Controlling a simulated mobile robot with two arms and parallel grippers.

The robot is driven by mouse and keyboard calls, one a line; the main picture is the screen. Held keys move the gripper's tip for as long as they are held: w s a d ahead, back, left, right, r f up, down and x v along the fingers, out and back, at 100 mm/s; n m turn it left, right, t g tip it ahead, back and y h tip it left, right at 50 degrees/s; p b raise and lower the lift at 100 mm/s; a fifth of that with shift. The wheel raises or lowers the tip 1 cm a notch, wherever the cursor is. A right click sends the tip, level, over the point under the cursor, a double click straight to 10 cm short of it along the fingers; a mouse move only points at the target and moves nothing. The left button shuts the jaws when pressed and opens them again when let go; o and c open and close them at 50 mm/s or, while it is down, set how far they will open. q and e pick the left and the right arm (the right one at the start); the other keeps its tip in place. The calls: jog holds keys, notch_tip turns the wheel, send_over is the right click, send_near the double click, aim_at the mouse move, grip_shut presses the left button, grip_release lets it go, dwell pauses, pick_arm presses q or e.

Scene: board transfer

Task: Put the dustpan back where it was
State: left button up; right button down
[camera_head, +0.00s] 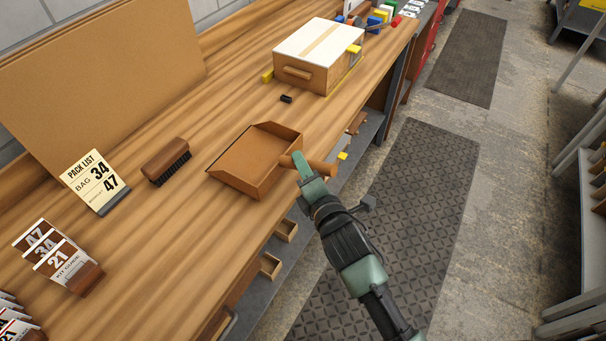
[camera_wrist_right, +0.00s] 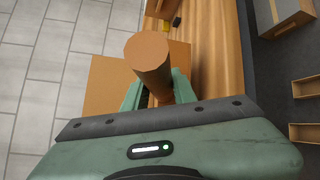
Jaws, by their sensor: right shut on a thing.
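The brown dustpan (camera_head: 254,160) is at the front edge of the wooden workbench (camera_head: 208,110), its handle pointing over the edge. My right gripper (camera_head: 301,168) is shut on the handle. In the right wrist view the round end of the handle (camera_wrist_right: 149,52) stands between the green fingers (camera_wrist_right: 152,92), and part of the pan shows behind it. I cannot tell whether the pan touches the bench top. My left gripper is not in view.
Number cards (camera_head: 56,256) stand at the front left. Small open drawers (camera_head: 270,266) show below the bench edge.

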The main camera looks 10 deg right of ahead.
jog(key=shift+f, duration=1.8)
jog(key=c, duration=1.1)
grip_release()
jog(key=shift+c, duration=0.2)
jog(key=b+v, duration=0.2)
jog(key=v, duration=1)
